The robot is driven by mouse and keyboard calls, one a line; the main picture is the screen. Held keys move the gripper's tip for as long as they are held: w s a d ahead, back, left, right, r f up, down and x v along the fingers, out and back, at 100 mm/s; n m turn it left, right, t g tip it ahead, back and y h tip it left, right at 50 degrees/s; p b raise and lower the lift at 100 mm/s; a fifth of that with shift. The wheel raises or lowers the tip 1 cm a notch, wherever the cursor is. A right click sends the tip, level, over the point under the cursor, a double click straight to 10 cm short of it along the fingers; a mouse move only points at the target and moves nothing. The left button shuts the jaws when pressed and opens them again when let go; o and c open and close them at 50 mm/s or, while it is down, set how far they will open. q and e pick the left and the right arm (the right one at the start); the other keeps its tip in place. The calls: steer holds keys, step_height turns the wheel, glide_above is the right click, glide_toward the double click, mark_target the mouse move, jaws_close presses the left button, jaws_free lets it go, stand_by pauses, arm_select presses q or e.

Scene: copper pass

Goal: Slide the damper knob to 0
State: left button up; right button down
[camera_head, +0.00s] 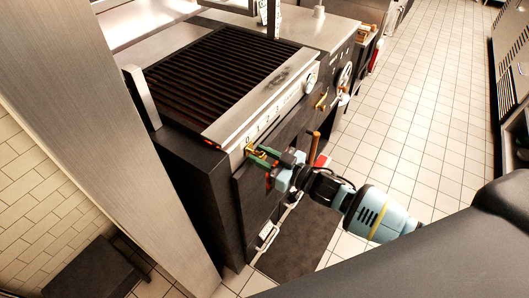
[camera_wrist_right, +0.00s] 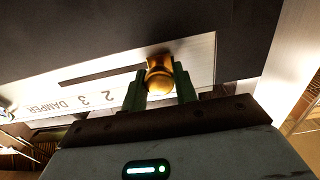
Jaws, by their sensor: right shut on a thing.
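The damper knob (camera_wrist_right: 159,76) is a round brass knob on a pale metal scale plate (camera_wrist_right: 202,58) on the grill's front. My right gripper (camera_head: 259,153) is shut on it, with green fingers on both sides of the knob in the right wrist view (camera_wrist_right: 160,88). The brass knob also shows in the head view (camera_head: 249,148), near the plate's left end, by the 0. In the wrist view the dark slot runs left from the knob, toward the upside-down 2, 3 and "DAMPER". The lower numbers are hidden there behind the gripper. My left gripper is not in view.
The dark ribbed grill (camera_head: 218,73) sits above the plate. A round gauge (camera_head: 310,85) and a brass fitting (camera_head: 321,102) are farther right along the front. A metal column (camera_head: 110,130) stands at the left. Tiled floor (camera_head: 425,110) is open at right.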

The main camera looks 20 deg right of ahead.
steer(key=shift+s+a+f, duration=0.1)
steer(key=shift+s+a, duration=0.05)
steer(key=shift+a, duration=0.05)
steer(key=c, duration=1.2)
jaws_free()
steer(key=shift+o, duration=0.2)
steer(key=shift+d, duration=0.1)
steer(key=shift+s+d, duration=0.2)
steer(key=shift+s, duration=0.15)
steer(key=v, duration=0.7)
steer(key=shift+a, duration=0.1)
